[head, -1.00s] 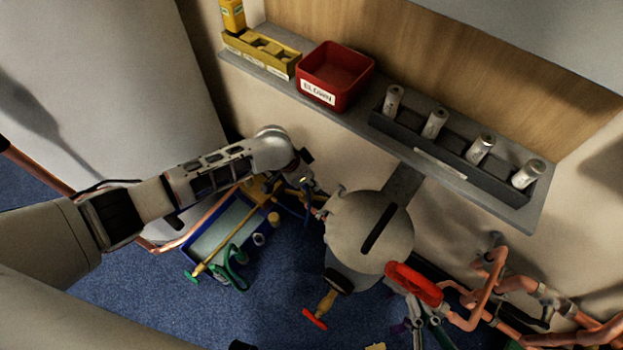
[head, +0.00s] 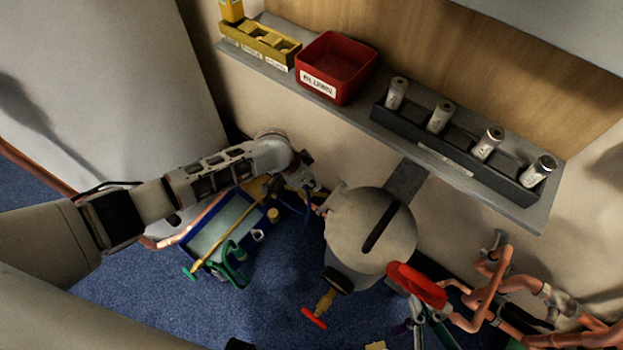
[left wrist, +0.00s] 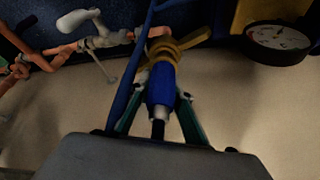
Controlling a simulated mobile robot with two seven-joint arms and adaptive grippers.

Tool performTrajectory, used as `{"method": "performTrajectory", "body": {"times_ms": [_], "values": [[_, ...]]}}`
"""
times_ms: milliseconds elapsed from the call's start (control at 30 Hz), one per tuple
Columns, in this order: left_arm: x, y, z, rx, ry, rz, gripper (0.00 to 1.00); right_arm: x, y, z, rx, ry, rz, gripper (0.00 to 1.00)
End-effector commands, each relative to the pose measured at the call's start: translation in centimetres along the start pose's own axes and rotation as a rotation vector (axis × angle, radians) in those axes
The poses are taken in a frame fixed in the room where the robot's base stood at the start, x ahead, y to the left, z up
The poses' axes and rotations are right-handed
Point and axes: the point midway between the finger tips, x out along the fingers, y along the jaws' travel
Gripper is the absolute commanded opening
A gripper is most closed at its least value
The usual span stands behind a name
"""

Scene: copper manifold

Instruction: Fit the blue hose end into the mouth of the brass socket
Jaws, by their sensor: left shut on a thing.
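In the left wrist view my left gripper (left wrist: 161,94) is shut on the blue hose end (left wrist: 161,80), with a finger on each side of it. The brass socket (left wrist: 166,49) is directly in front of the hose end and lines up closely with it. The two appear to meet, but I cannot tell whether the end is inside the mouth. In the head view my left gripper (head: 309,187) is beside the round grey tank, and the hose end and socket are too small to make out. My right gripper is in neither view.
The grey tank (head: 352,232) stands just right of the gripper. A blue tray (head: 188,249) with tools lies on the floor to the left. Copper pipes (head: 492,287) run at lower right. A shelf (head: 395,128) overhangs behind. A gauge (left wrist: 278,38) is near the socket.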

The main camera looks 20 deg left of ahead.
Motion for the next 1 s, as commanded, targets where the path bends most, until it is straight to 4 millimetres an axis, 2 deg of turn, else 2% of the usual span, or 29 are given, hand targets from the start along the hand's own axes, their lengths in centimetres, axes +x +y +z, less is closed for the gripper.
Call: {"method": "performTrajectory", "body": {"times_ms": [1000], "values": [[-0.04,0.05,-0.08,-0.001,0.001,0.0,0.0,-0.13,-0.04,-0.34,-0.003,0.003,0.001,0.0]]}}
